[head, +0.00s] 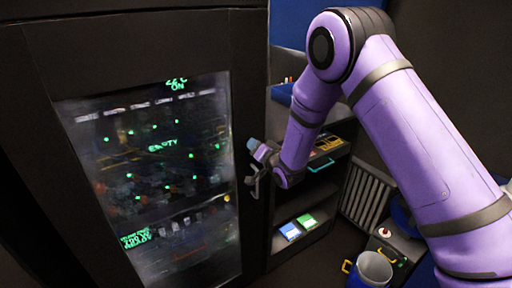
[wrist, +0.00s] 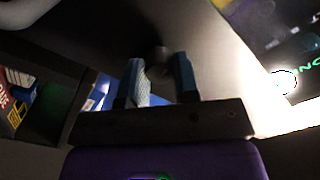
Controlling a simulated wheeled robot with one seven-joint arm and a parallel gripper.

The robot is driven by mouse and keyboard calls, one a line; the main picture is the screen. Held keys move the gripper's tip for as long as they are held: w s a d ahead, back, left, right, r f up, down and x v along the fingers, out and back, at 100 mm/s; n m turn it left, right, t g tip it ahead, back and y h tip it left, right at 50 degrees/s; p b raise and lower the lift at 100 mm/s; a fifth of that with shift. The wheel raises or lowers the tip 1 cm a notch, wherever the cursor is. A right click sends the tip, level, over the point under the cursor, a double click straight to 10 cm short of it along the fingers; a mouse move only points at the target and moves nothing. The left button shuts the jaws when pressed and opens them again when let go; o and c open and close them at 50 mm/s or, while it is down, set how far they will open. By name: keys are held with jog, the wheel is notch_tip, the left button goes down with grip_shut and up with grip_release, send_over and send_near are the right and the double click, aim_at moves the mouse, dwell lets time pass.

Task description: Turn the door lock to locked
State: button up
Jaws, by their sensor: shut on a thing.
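A tall black cabinet door (head: 250,60) with a dark glass window (head: 150,150) fills the left of the head view. My gripper (head: 252,166) is at the frame on the window's right side. In the wrist view my gripper (wrist: 160,78) has its two blue-grey fingers around a small dark knob (wrist: 158,54), which appears to be the door lock. The jaws are shut on it. In the head view the lock is hidden by my gripper, and its turn angle cannot be told.
To the right of the door, open shelves (head: 322,190) hold a green and blue box (head: 306,221) and other small items. Green lettering (head: 163,146) shows on the glass.

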jog(key=n, duration=0.3)
jog(key=shift+n, duration=0.3)
jog(key=n, duration=0.4)
jog(key=shift+n, duration=0.3)
jog(key=n, duration=0.4)
jog(key=shift+n, duration=2.5)
jog(key=o, duration=0.9)
jog(key=v, duration=1)
jog(key=shift+s+d, duration=0.25)
jog(key=shift+s, duration=0.1)
